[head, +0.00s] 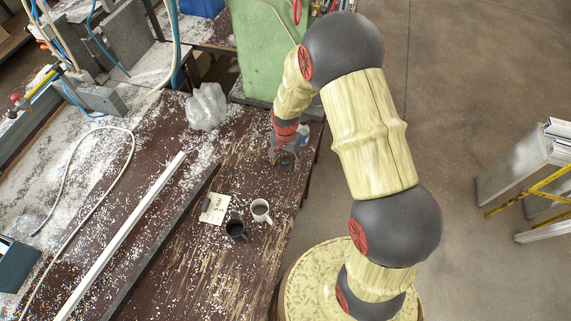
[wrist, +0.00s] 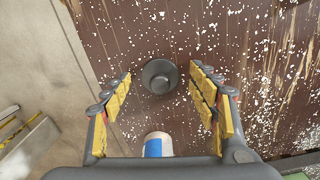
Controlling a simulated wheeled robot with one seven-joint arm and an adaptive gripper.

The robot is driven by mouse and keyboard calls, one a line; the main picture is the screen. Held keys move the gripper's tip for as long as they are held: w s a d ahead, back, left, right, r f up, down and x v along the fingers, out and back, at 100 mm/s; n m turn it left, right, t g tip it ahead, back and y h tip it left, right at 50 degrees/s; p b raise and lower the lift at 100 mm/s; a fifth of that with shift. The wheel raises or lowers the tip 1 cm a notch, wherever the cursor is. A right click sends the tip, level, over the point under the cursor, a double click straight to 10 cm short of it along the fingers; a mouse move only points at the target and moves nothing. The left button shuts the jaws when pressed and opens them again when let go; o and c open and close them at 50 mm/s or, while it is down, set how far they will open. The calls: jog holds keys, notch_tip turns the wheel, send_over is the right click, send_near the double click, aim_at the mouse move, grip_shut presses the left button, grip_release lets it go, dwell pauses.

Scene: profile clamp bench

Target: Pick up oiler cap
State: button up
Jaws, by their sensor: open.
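The oiler cap, a dark grey round piece with a raised centre (wrist: 159,77), lies on the brown work table in the wrist view. My gripper (wrist: 160,88) is open, with its yellow-padded fingers spread to the left and right of the cap, and nothing is between the pads in contact. In the head view my gripper (head: 284,158) is low over the table's right part, near its edge. The cap is hard to make out there under the gripper.
A white container with a blue band (wrist: 157,146) stands close to the cap. A white cup (head: 261,210), a dark cup (head: 235,229) and a card (head: 214,208) are nearer. A clear plastic bag (head: 207,107) lies left of my gripper. The table's edge is close on the right.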

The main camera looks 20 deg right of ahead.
jog(key=shift+c, duration=0.5)
jog(key=c, duration=0.7)
jog(key=shift+c, duration=0.5)
jog(key=shift+r, duration=0.15)
jog(key=shift+r, duration=0.55)
jog(key=s+a+r+p, duration=0.1)
jog(key=s+r+p, duration=0.6)
jog(key=s+r, duration=0.7)
notch_tip(320, 180, up, 4)
jog(key=shift+a+f, duration=0.15)
jog(key=shift+a, duration=0.15)
